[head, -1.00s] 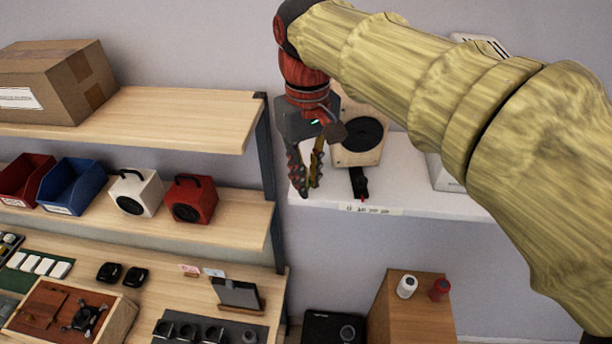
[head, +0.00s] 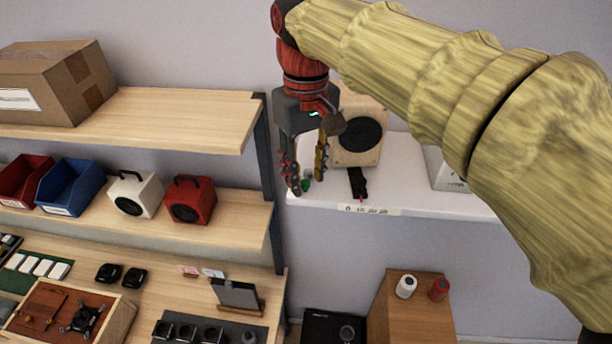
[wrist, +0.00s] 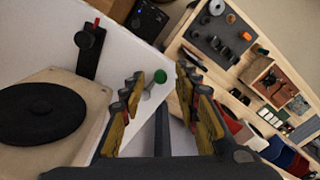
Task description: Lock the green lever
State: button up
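The green lever shows in the wrist view as a round green knob (wrist: 160,76) on a pale stem with a wider round end. In the head view the green knob (head: 306,183) is small, near the left end of the white shelf. My gripper (head: 308,181) is open, pointing down over that shelf end.
A black lever with a red tip (head: 358,182) sits on the white shelf (head: 410,185), right of my gripper. A wooden speaker (head: 370,148) stands close behind. Wooden shelves (head: 235,222) with red and white speakers are to the left. The shelf front between gripper and red-tipped lever is clear.

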aim_at(306, 182)
notch_tip(306, 182, up, 11)
jog(key=shift+f, duration=0.2)
dwell(0.3)
jog(key=s+d+f+m+t, duration=0.3)
jog(key=s+d+f, duration=0.4)
jog(key=d+f, duration=0.3)
jog(key=s+d+f+m+t, duration=0.3)
jog(key=s+d+f, duration=0.5)
jog(key=f, duration=0.4)
notch_tip(306, 182, down, 24)
jog(key=w+b, duration=0.1)
jog(key=b, duration=2.4)
jog(key=shift+w+d+f, duration=0.25)
jog(key=shift+c, duration=0.2)
